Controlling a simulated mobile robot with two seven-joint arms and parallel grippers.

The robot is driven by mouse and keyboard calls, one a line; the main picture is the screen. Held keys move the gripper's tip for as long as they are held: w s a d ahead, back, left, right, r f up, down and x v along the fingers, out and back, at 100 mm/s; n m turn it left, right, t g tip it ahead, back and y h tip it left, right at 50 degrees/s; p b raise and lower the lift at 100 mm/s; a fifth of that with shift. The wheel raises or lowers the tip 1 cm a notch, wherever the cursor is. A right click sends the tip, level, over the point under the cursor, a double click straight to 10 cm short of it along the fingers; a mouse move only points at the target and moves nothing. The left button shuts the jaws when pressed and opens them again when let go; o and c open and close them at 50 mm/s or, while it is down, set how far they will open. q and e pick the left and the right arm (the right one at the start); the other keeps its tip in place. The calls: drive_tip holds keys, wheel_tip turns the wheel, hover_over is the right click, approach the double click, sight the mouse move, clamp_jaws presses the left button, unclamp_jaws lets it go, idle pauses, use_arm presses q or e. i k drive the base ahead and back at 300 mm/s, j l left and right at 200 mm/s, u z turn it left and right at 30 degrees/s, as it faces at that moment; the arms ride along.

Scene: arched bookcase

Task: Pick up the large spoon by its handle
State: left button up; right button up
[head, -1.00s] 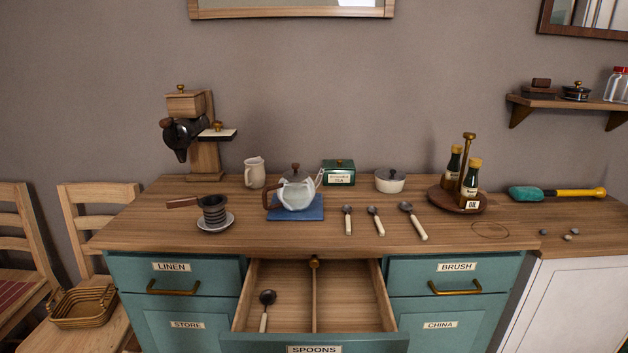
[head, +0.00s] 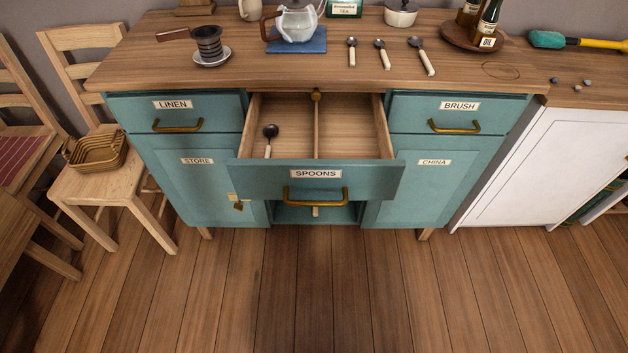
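Three spoons with pale handles lie side by side on the wooden countertop, bowls toward the wall. The right one is the large spoon (head: 421,56), visibly bigger than the middle spoon (head: 382,54) and the left spoon (head: 351,51). Its handle points toward the front edge and slightly right. A dark-bowled spoon (head: 269,140) lies in the left compartment of the open SPOONS drawer (head: 315,178). Neither of my grippers is in view.
The open drawer juts out below the counter's front edge. A teapot (head: 295,24) on a blue mat (head: 296,46) stands left of the spoons. A round wooden tray (head: 470,38) with bottles stands right. The counter in front of the spoons is clear.

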sight(414, 41)
drive_tip(key=i+l+u, duration=0.45)
drive_tip(key=i+l, duration=0.4)
